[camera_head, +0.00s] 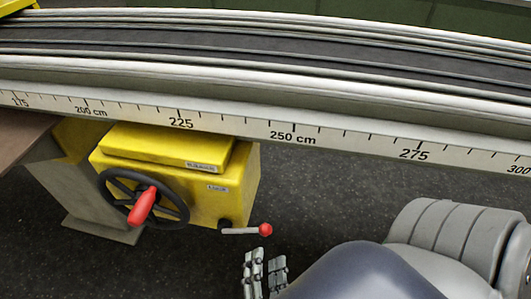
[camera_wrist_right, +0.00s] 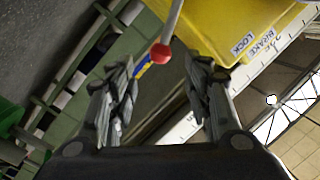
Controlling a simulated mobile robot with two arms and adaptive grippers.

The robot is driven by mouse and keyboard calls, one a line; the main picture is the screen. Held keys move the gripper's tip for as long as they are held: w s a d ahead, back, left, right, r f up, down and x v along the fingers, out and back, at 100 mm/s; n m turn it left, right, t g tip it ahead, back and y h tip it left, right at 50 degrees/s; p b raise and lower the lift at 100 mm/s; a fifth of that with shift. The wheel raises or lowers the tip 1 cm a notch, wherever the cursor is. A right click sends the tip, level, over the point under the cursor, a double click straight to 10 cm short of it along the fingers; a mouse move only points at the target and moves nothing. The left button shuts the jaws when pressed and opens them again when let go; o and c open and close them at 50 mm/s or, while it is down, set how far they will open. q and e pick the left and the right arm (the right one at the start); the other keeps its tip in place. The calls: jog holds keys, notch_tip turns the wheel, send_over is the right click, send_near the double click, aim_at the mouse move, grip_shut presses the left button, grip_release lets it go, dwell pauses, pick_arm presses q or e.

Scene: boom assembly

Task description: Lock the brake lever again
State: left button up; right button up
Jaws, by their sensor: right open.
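The brake lever (camera_head: 240,231) is a thin grey rod with a red ball at its end. It sticks out to the right, nearly level, from the lower right of the yellow brake box (camera_head: 245,185). My right gripper (camera_head: 265,270) is open and empty, just below the red ball in the head view. In the right wrist view the lever (camera_wrist_right: 174,18) comes down from the top, and its red ball lies ahead, between the lines of the open fingers (camera_wrist_right: 163,88). The fingers do not appear to touch it. My left gripper is not in view.
A black handwheel (camera_head: 112,186) with a red handle (camera_head: 143,205) is on the box front. A long rail with a centimetre scale (camera_head: 345,140) runs above the box. A label reading BRAKE LOCK (camera_wrist_right: 257,42) shows in the wrist view. Dark floor lies around my right gripper.

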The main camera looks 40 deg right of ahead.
aim_at(266, 235)
jog(key=x, duration=0.9)
jog(key=shift+a+b, duration=0.1)
jog(key=shift+b, duration=0.3)
grip_shut()
